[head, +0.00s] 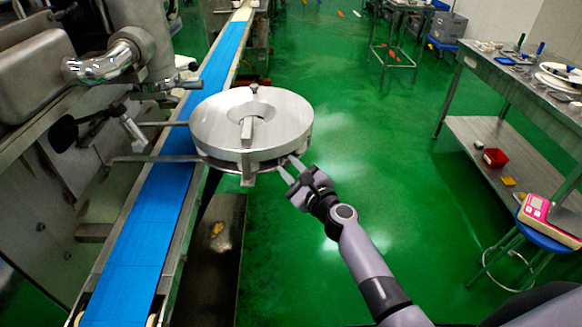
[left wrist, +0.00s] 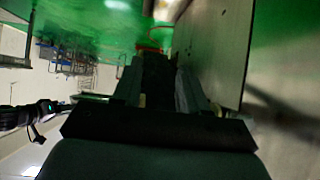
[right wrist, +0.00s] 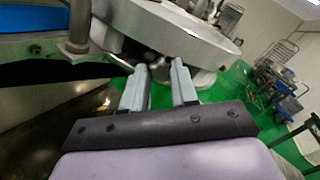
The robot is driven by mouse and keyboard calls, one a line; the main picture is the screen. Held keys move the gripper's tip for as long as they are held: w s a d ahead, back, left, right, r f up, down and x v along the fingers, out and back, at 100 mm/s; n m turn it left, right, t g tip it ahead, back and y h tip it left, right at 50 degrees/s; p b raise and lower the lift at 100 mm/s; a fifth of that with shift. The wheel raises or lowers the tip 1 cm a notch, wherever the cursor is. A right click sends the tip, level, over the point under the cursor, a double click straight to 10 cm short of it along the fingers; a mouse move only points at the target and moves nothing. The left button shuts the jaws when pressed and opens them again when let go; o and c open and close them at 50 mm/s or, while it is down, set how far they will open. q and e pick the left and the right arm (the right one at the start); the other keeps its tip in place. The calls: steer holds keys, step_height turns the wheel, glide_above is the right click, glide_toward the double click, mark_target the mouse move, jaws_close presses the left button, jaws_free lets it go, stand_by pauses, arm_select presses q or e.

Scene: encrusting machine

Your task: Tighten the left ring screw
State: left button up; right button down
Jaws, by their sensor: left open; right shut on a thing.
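A round metal ring head (head: 205,130) with a central bar stands over the blue conveyor belt in the head view. My right gripper (head: 287,169) is at its near right edge, just below the rim. In the right wrist view the fingers (right wrist: 158,68) are a little apart, under the rim of the ring head (right wrist: 190,38), closed on a small part at the rim that looks like a ring screw. The fingers mostly hide that part, so I cannot tell its turn. My left gripper (left wrist: 160,80) shows only in the left wrist view, fingers apart, with nothing visible between them.
The blue belt (head: 150,220) runs under the ring head, beside machine housing and pipes on the left. A metal table (head: 500,75) with tools stands at the right, near a blue stool (head: 545,236) with a pink device (head: 535,207). The green floor between is clear.

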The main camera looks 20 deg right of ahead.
arm_select(q)
steer(key=shift+r+p, duration=0.35)
steer(key=shift+r, duration=0.05)
arm_select(e)
steer(key=shift+m, duration=1.7)
steer(key=c, duration=0.9)
jaws_free()
steer(key=shift+d, duration=0.1)
steer(key=shift+o, duration=0.2)
